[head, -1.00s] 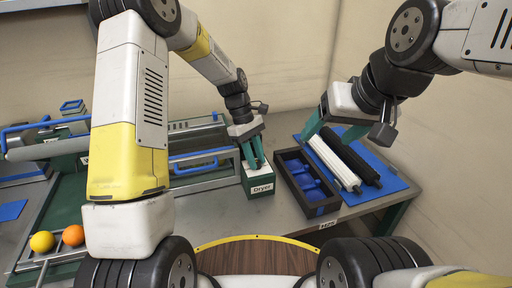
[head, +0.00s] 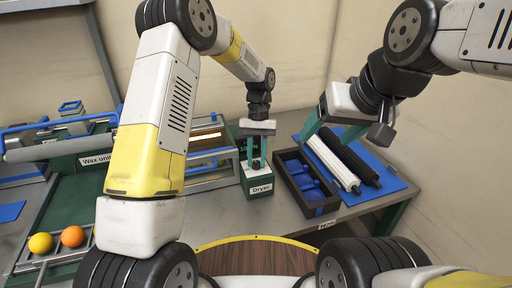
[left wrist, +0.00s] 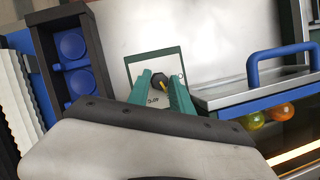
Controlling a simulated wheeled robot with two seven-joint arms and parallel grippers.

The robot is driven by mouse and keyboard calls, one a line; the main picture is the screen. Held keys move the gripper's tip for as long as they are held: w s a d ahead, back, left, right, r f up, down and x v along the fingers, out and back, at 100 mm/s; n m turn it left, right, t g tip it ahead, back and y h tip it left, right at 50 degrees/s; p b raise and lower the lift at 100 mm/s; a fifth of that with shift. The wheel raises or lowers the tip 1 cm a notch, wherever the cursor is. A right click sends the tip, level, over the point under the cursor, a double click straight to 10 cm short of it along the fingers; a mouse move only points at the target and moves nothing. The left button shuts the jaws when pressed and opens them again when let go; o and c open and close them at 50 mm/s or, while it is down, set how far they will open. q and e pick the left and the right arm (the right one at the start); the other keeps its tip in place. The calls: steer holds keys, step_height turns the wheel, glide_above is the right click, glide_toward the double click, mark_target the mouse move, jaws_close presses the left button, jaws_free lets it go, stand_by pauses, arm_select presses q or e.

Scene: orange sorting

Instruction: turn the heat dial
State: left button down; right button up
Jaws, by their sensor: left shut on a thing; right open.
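The dryer box (head: 259,187) is a small green box with a pale top and a "Dryer" label on its front. My left gripper (head: 256,164) points down over it and is shut on the heat dial. In the left wrist view the dark dial (left wrist: 160,84), with a yellow mark, sits between the two green fingertips on the box's pale top. Behind the gripper, a dark display (head: 246,145) shows green characters, partly hidden. My right gripper (head: 347,128) is open and empty above the rollers at the right.
A white roller (head: 332,163) and a black roller (head: 352,160) lie on a blue mat (head: 395,178). A black tray (head: 318,205) with blue pieces stands beside the dryer box. A glowing strip (head: 205,136) shows in the frame behind my left arm.

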arm_select(q)
steer(key=m+y, duration=0.1)
steer(key=m, duration=0.1)
steer(key=m+t+y, duration=0.1)
steer(key=m, duration=0.2)
steer(key=shift+d+m, duration=0.15)
steer(key=shift+m, duration=0.15)
steer(key=m, duration=0.2)
steer(key=m+t+y, duration=0.1)
steer(key=m, duration=0.2)
steer(key=shift+s+d+t, duration=0.1)
steer(key=shift+t, duration=0.2)
steer(key=m+t, duration=0.1)
steer(key=m, duration=0.2)
steer(key=m+t, duration=0.1)
steer(key=m, duration=0.1)
steer(key=shift+s+m+y, duration=0.2)
steer(key=shift+m+y, duration=0.2)
steer(key=m+t, duration=0.1)
steer(key=m, duration=0.1)
steer(key=m+t, duration=0.1)
steer(key=m, duration=0.2)
steer(key=shift+s, duration=0.1)
steer(key=shift+m+h, duration=0.3)
steer(key=shift+m, duration=0.1)
steer(key=c, duration=1.2)
jaws_free()
steer(key=shift+o, duration=0.2)
